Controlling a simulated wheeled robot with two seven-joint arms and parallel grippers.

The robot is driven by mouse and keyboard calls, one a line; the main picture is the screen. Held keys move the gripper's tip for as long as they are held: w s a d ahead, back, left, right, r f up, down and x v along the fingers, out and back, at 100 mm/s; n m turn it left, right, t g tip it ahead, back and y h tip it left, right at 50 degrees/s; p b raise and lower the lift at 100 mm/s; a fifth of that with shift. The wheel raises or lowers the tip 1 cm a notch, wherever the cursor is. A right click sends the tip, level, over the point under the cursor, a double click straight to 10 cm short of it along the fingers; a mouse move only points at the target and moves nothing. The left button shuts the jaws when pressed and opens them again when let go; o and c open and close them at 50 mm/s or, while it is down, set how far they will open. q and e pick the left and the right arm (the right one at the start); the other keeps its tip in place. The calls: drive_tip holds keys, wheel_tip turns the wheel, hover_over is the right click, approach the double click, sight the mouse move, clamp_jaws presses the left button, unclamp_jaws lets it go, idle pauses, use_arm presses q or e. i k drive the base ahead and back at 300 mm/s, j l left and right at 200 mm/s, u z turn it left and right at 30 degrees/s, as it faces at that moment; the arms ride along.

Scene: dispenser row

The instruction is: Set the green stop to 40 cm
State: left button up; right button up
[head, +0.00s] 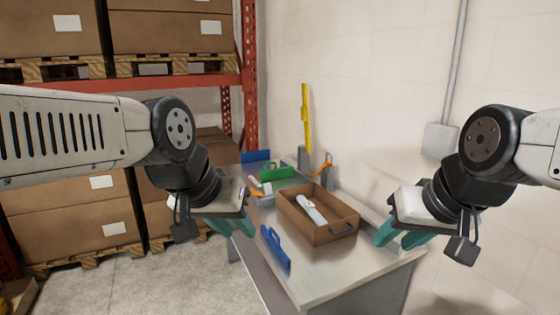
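A green stop-like piece (277,174) stands toward the far end of the grey table (325,270), behind a brown box. A tall yellow strip (305,118) rises upright at the back by the wall; any scale marks are too small to read. My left gripper (233,226) has teal fingers apart and is empty, in front of and left of the green piece. My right gripper (399,236) also has its teal fingers apart and is empty, over the right side of the table. Neither touches the green piece.
A blue piece (276,248) stands at the table's front left edge, another blue piece (254,156) at the far end. An orange-handled item (322,166) is near the wall. Shelving (246,80) stands left.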

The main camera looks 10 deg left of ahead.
sight(275, 174)
drive_tip(key=i+j+z, duration=0.1)
drive_tip(key=j+z, duration=0.2)
drive_tip(key=j, duration=0.5)
drive_tip(key=j+z, duration=0.3)
drive_tip(key=j, duration=0.55)
drive_tip(key=i+j+z, duration=0.15)
drive_tip(key=j, duration=0.2)
drive_tip(key=i+j+z, duration=0.1)
drive_tip(key=j, duration=0.3)
drive_tip(key=i+j+z, duration=0.15)
drive_tip(key=i+j, duration=0.15)
drive_tip(key=i+j+z, duration=0.1)
drive_tip(key=j, duration=0.4)
drive_tip(key=i+j+z, duration=0.15)
drive_tip(key=j, duration=0.25)
drive_tip(key=i+j+z, duration=0.15)
drive_tip(key=j, duration=0.3)
drive_tip(key=i+j, duration=0.3)
drive_tip(key=i+j+z, duration=0.15)
drive_tip(key=j, duration=0.4)
drive_tip(key=i, duration=0.1)
